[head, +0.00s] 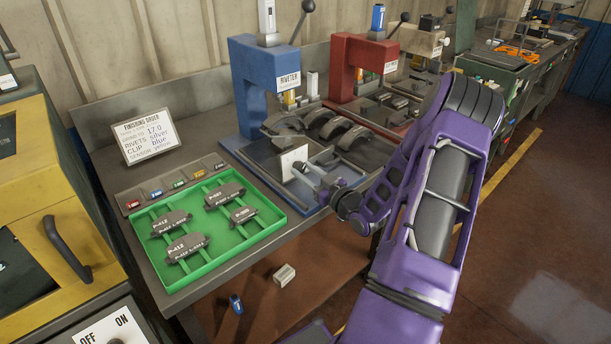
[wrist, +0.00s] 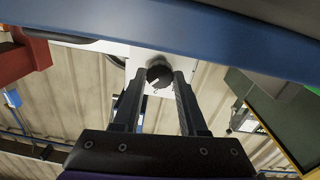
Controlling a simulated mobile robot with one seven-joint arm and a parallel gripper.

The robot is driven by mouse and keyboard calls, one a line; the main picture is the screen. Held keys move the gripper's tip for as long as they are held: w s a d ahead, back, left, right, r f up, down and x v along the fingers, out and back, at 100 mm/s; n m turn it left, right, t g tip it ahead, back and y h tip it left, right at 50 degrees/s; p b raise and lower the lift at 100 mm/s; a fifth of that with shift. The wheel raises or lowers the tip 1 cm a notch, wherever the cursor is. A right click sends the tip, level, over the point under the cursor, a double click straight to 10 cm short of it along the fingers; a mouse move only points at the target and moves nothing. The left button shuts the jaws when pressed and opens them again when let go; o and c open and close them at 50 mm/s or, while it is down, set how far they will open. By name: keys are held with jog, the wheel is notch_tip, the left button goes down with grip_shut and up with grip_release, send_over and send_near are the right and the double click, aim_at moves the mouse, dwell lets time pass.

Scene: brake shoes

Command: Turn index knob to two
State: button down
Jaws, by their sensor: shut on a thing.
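The index knob (wrist: 159,76) is a dark round knob on a white plate (wrist: 117,49) in the wrist view. The same white plate seems to stand upright at the front of the blue riveter (head: 294,160) in the head view. My gripper (wrist: 158,82) has one finger on each side of the knob and is shut on it. In the head view my gripper (head: 304,170) reaches the plate from the right. The knob is hidden there, and its index marks cannot be read in either view.
The blue riveter (head: 254,85) and a red press (head: 343,68) stand behind my gripper. A green tray (head: 270,227) with several labelled brake pads lies to the left. Dark curved shoes (head: 325,124) lie close behind the plate. A small light block (head: 284,275) lies below the table.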

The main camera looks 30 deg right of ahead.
jog(key=n+b, duration=0.2)
jog(key=b, duration=0.1)
jog(key=n+b, duration=0.2)
jog(key=b, duration=0.1)
jog(key=shift+f, duration=0.35)
jog(key=shift+r+n+b, duration=0.15)
jog(key=shift+n+b, duration=0.75)
jog(key=shift+n, duration=0.2)
jog(key=shift+r+n, duration=0.1)
jog(key=shift+n, duration=0.6)
jog(key=shift+c, duration=2.2)
grip_release()
jog(key=s+d, duration=0.2)
jog(key=s, duration=1.5)
jog(key=shift+s, duration=0.2)
jog(key=shift+w, duration=0.15)
